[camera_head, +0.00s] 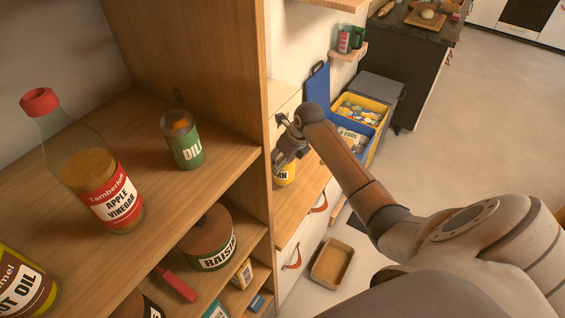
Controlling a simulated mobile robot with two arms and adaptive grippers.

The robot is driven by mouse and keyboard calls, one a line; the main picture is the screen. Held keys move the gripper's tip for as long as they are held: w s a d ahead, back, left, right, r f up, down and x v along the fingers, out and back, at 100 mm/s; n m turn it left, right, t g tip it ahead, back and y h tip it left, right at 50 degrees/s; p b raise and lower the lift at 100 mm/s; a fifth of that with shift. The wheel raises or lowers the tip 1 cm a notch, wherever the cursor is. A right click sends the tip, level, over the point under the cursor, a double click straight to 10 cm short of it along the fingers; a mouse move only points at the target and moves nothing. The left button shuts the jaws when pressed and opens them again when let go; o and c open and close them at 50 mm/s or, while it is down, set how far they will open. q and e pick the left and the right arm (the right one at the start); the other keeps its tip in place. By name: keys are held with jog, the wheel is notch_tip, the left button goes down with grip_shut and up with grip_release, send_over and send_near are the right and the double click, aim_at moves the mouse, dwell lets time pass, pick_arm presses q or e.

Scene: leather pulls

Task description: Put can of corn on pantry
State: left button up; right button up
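The can of corn (286,174) shows a yellow label ending in "RN". It is on or just above the wooden counter beyond the pantry's side panel, which hides its left part. My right gripper (281,158) is at the top of the can and covers it. I cannot tell whether its fingers are closed on the can. The wooden pantry (226,146) fills the left side. My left gripper is not in view.
A raisin jar (210,240) stands below. Bare shelf lies around the dill jar. A tan bin (332,263) is on the floor.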

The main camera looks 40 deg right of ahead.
jog(key=shift+w+f, duration=0.2)
jog(key=shift+w, duration=0.15)
notch_tip(320, 180, down, 2)
jog(key=shift+f+p, duration=0.1)
jog(key=shift+p, duration=0.65)
jog(key=shift+s+d+f, duration=0.1)
jog(key=shift+f, duration=0.3)
jog(key=o, duration=1.3)
jog(key=shift+f, duration=0.2)
jog(key=shift+o, duration=0.2)
jog(key=shift+r, duration=0.1)
jog(key=b+v, duration=0.2)
jog(key=v, duration=1)
jog(key=shift+b, duration=0.4)
jog(key=shift+s, duration=0.1)
